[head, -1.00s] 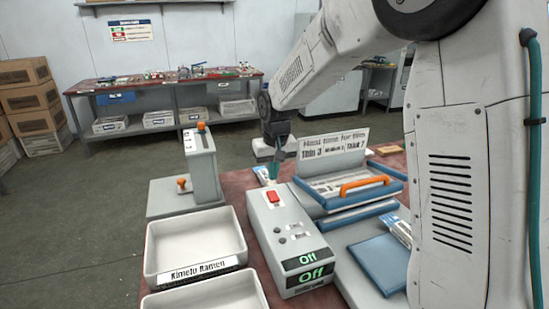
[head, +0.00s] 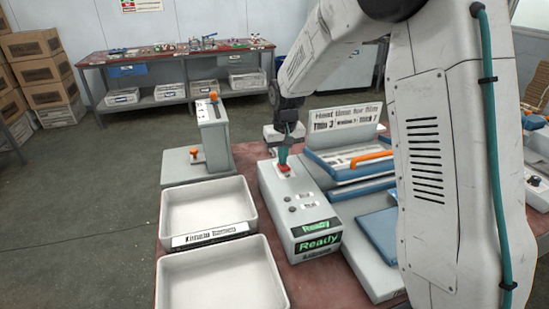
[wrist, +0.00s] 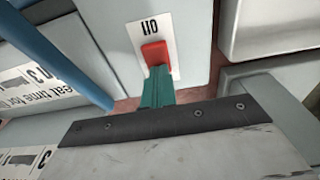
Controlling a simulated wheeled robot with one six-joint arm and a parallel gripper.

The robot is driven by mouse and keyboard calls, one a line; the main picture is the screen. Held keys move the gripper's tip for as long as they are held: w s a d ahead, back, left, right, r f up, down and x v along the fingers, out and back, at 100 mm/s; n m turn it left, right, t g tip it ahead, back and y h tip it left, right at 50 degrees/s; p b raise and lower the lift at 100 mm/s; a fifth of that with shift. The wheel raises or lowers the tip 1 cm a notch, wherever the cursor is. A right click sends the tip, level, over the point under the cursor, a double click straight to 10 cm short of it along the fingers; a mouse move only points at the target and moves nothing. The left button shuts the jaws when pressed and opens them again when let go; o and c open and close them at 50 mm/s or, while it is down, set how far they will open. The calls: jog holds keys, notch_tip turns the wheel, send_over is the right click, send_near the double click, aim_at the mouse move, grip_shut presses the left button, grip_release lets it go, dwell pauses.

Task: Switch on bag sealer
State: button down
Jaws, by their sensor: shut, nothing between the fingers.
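The bag sealer's grey control box (head: 307,208) stands on the table, and its green displays (head: 318,242) read "Ready". Its red switch (head: 284,169) is on the far end of the top face. My gripper (head: 283,158) points down with its teal fingers shut and empty, the tips at the red switch. In the wrist view, the fingers (wrist: 157,88) reach the lower edge of the red switch (wrist: 155,54), which sits on a white label. The sealer's blue frame with an orange handle (head: 371,159) is right of the box.
Two white trays (head: 246,214) sit left of the box; the nearer front one is empty. A grey device with orange knobs (head: 213,135) stands behind them. A sign about heat time (head: 345,117) stands behind the blue frame. Shelving and cardboard boxes are far back.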

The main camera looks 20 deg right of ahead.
jog(key=shift+s+f, duration=0.15)
jog(key=shift+s, duration=0.85)
jog(key=shift+r, duration=0.45)
notch_tip(320, 180, up, 13)
jog(key=s, duration=0.1)
jog(key=shift+s, duration=0.4)
jog(key=shift+s, duration=0.1)
